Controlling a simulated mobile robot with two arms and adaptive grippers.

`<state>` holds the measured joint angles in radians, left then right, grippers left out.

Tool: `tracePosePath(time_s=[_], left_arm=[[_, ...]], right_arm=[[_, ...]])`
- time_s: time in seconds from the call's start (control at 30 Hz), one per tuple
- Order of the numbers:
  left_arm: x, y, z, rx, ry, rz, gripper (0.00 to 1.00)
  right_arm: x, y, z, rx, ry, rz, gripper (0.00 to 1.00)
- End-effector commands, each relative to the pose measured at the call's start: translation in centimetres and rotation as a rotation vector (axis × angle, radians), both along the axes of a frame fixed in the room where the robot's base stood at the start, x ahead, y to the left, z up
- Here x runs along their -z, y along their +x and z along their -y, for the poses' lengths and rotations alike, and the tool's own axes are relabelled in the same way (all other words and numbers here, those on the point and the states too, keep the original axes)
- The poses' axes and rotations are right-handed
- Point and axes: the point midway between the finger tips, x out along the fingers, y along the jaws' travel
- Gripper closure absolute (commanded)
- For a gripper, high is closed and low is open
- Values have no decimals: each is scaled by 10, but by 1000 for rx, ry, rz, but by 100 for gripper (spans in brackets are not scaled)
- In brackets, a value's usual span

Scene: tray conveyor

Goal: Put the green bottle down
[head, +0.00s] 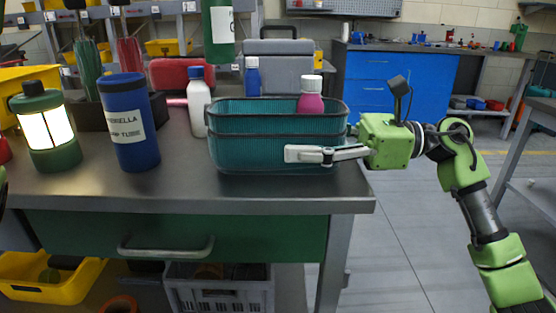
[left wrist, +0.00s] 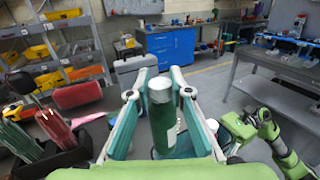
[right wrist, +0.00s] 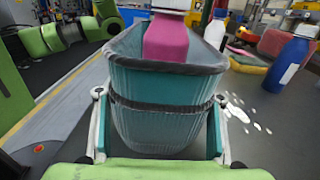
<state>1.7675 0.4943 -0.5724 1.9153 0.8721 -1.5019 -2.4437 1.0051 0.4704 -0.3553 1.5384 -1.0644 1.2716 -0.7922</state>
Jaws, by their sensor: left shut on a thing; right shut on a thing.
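The green bottle (head: 220,32), with a white label, hangs upright above the table at the top of the head view, its upper part cut off. My left gripper (left wrist: 158,78) is shut on it in the left wrist view, with the bottle (left wrist: 163,125) between both fingers. My right gripper (head: 310,154) is shut on the teal basket (head: 240,156) at its right end; the basket also shows between the fingers in the right wrist view (right wrist: 160,120). The basket looks like two stacked bins and stands on the table, with a pink bottle (head: 311,102) in it.
On the metal table (head: 200,187) stand a white bottle with a blue cap (head: 199,108), a large blue canister (head: 130,135) and a green lantern (head: 46,130). A blue bottle (head: 252,77) and grey case (head: 285,65) are behind the basket. Bare tabletop lies in front.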

Motion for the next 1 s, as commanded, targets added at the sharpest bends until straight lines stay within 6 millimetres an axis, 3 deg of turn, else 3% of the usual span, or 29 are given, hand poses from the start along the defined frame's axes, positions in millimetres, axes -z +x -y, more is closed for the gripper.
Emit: tracePosePath(time_s=[0.4,0.6,1.0], left_arm=[[63,14,31,-44,2,-1,100],[99,13,32,-43,1,-2,100],[145,14,32,-43,0,-3,100]], right_arm=[[0,0,0,0,-1,1,65],[0,0,0,0,0,0,65],[0,0,0,0,0,1,65]])
